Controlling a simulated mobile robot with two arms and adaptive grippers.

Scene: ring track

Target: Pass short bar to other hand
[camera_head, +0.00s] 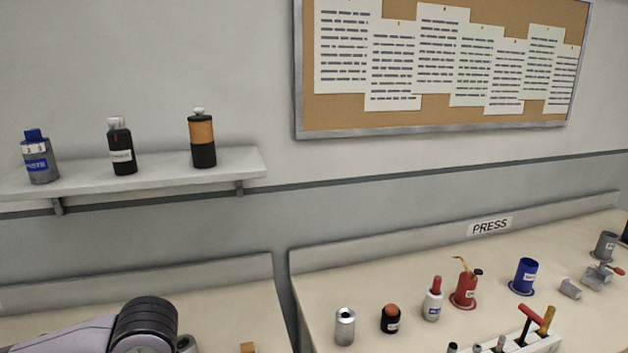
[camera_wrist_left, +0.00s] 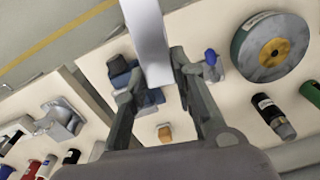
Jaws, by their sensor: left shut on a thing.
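The short bar (camera_wrist_left: 147,35) is a plain pale grey-white bar in the left wrist view. It runs from the top edge down between the fingertips of my left gripper (camera_wrist_left: 157,75). The gripper is shut on the bar near its lower end, and the bar's far end is cut off by the picture's top edge. In the head view only a dark rounded joint and pale link of my left arm show at the bottom left; the gripper and bar are out of that view. My right gripper is in neither view.
A wall shelf (camera_head: 225,163) holds three bottles. In the wrist view, a large round reel (camera_wrist_left: 268,47) and an orange block (camera_wrist_left: 165,133) lie below.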

